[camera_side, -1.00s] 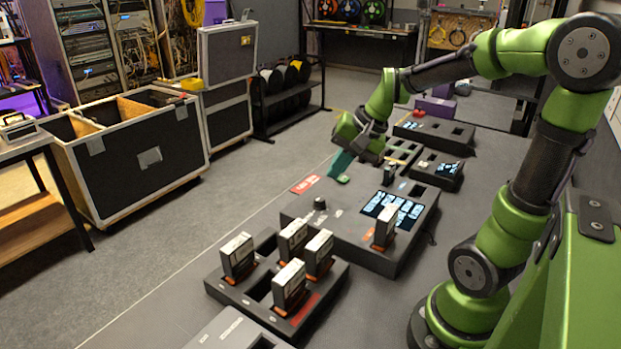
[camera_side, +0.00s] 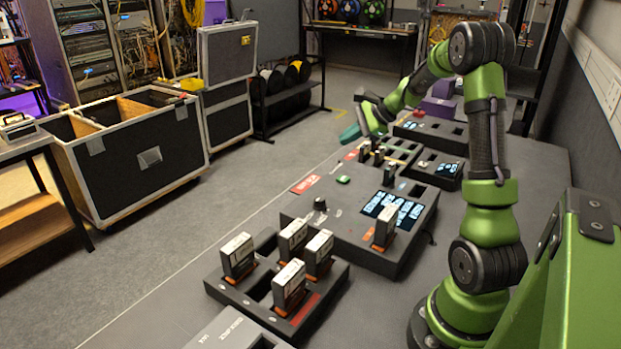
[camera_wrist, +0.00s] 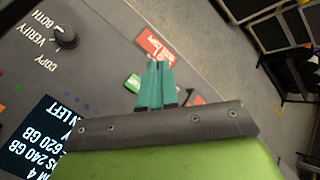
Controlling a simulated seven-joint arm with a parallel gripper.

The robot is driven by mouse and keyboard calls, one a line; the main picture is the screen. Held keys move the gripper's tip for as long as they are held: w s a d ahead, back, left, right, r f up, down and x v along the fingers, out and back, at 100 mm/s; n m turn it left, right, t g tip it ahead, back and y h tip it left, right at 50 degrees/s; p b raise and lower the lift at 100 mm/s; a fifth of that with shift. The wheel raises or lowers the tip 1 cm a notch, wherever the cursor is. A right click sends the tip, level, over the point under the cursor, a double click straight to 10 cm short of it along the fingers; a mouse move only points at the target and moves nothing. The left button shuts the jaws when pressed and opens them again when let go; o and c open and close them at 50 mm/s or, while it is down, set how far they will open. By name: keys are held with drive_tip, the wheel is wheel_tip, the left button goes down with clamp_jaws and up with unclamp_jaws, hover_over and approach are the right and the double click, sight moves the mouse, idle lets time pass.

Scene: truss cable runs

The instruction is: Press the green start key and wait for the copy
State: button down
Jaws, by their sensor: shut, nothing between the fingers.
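The green start key (camera_side: 343,180) sits on the left edge of the dark copier (camera_side: 345,222). In the wrist view the key (camera_wrist: 133,82) is just left of my fingertips and partly hidden by them. My gripper (camera_side: 349,133) is shut and empty, with teal fingers, raised beyond the key in the side view and apart from it. It also shows in the wrist view (camera_wrist: 160,66). The copier's lit screen (camera_side: 394,208) shows blue-white panels; in the wrist view its text includes "LEFT" and "240 GB". A cartridge (camera_side: 385,228) stands upright in the copier's near right part.
A mode knob (camera_side: 320,203) stands on the copier. A near tray (camera_side: 255,290) holds several upright cartridges. A red label (camera_side: 305,184) lies left of the copier. Smaller units (camera_side: 437,168) stand behind. The bench's left strip is largely clear.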

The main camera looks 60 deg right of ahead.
sight(346, 179)
drive_tip(key=shift+f, duration=4.45)
drive_tip(key=shift+f, duration=0.15)
drive_tip(key=shift+f, duration=0.25)
drive_tip(key=shift+f, duration=0.5)
drive_tip(key=shift+r, duration=0.95)
drive_tip(key=shift+r, duration=2.5)
